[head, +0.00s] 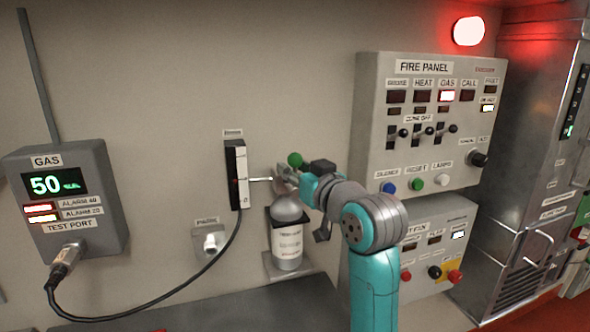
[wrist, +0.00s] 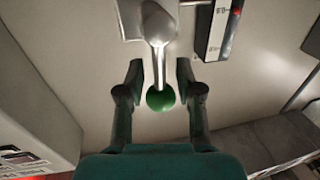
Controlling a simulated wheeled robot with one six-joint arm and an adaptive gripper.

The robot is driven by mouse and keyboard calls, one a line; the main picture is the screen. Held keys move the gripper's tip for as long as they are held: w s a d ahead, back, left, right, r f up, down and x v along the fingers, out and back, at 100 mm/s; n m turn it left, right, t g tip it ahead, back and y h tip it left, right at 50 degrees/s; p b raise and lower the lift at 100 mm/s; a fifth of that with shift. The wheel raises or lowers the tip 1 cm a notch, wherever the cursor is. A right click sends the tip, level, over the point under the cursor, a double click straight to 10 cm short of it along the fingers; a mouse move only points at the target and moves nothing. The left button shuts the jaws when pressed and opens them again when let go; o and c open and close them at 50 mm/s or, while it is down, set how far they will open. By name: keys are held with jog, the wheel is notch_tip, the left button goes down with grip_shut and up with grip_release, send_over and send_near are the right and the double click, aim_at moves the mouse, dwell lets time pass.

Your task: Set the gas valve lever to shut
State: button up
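A grey gas cylinder (head: 287,247) stands in a wall bracket, and a lever with a green ball (head: 294,159) shows at its top. In the wrist view, the lever's metal rod comes from a rounded grey body (wrist: 158,22) and ends in the green ball (wrist: 160,99). My gripper (wrist: 160,72) is open, with one finger on each side of the rod and visible gaps to both. In the head view my gripper (head: 288,178) is at the cylinder's top, partly hiding the valve. The lever's position marking is not readable.
A narrow white-faced gauge (head: 238,175) is on the wall left of the cylinder, with a black cable to the gas box (head: 65,195), which reads 50. The fire panel (head: 425,120) is to the right, with its gas light lit. A red lamp (head: 469,31) glows above.

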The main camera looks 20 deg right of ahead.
grip_shut()
